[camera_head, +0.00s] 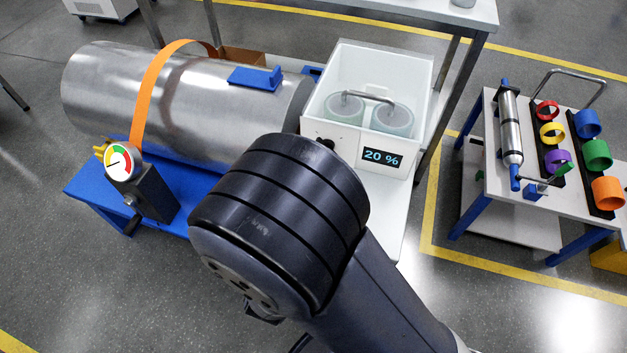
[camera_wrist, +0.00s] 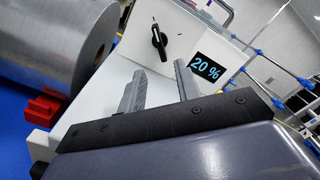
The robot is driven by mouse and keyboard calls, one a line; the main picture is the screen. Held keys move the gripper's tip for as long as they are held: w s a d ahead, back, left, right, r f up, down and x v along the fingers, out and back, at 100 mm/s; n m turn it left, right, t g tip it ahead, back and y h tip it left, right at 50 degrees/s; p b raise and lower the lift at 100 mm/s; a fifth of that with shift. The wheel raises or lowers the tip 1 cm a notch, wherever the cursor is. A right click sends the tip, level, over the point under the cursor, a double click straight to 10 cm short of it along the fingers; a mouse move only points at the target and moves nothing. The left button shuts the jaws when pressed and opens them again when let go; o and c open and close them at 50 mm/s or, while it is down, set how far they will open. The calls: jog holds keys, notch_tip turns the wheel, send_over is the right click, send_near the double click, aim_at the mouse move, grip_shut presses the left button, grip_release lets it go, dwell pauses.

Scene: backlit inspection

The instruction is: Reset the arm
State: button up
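My arm fills the lower middle of the head view, and its dark rounded joint hides my gripper there. In the wrist view my gripper (camera_wrist: 158,84) shows two grey fingers set apart with nothing between them. Beyond the fingers is the front of a white box (camera_wrist: 140,40) with a black knob (camera_wrist: 159,41) and a display reading 20 % (camera_wrist: 206,68). I cannot tell how far the fingers are from the box.
A large metal cylinder (camera_head: 110,90) with an orange strap (camera_head: 150,85) lies on a blue stand left of the box. A gauge (camera_head: 119,161) stands before it. At right, a table (camera_head: 548,206) bears coloured rings and a slim metal cylinder (camera_head: 511,130). Floor at lower left is clear.

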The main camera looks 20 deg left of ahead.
jog(key=shift+s, duration=0.25)
jog(key=shift+w, duration=0.1)
jog(key=w, duration=0.7)
jog(key=w+a, duration=0.1)
jog(key=w, duration=0.2)
jog(key=shift+w+b, duration=0.3)
jog(key=shift+s, duration=0.15)
